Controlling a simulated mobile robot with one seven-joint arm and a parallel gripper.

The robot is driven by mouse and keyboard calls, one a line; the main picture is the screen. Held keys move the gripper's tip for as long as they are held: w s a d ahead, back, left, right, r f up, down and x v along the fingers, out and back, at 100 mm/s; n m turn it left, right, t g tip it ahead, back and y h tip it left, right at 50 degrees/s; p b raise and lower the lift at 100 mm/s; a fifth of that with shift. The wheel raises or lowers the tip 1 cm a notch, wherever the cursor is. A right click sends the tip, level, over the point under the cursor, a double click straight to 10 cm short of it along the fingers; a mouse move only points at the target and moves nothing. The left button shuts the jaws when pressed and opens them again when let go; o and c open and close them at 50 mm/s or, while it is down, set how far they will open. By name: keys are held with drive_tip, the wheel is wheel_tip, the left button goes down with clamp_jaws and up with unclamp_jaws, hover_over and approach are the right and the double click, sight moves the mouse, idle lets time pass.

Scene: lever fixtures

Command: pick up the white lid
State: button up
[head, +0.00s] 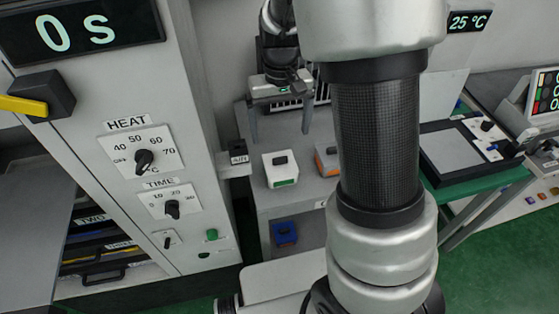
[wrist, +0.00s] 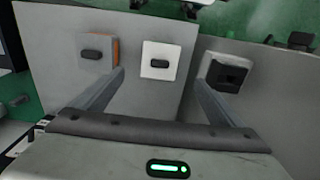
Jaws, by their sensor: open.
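The white lid (head: 281,160) has a black knob on top and a green-marked front below it. It sits on the grey shelf top (head: 300,197) in the head view. In the wrist view the white lid (wrist: 148,70) lies between and beyond the two fingers, near the middle. My gripper (head: 280,135) is open and empty, with its fingers pointing down behind and above the lid in the head view. My gripper (wrist: 160,77) also shows open in the wrist view, with no finger visibly touching the lid.
An orange-sided box with a grey top (head: 327,158) stands right of the lid, partly hidden by my arm. It shows left in the wrist view (wrist: 97,53). A dark square fixture (wrist: 228,73) is on the other side. A blue box (head: 285,233) sits lower. A tall control cabinet (head: 190,100) stands left.

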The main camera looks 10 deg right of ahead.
sight(280, 158)
wheel_tip(280, 158, down, 11)
drive_tip(key=shift+w, duration=0.1)
idle(0.4)
drive_tip(key=shift+c, duration=0.2)
drive_tip(key=c, duration=1.1)
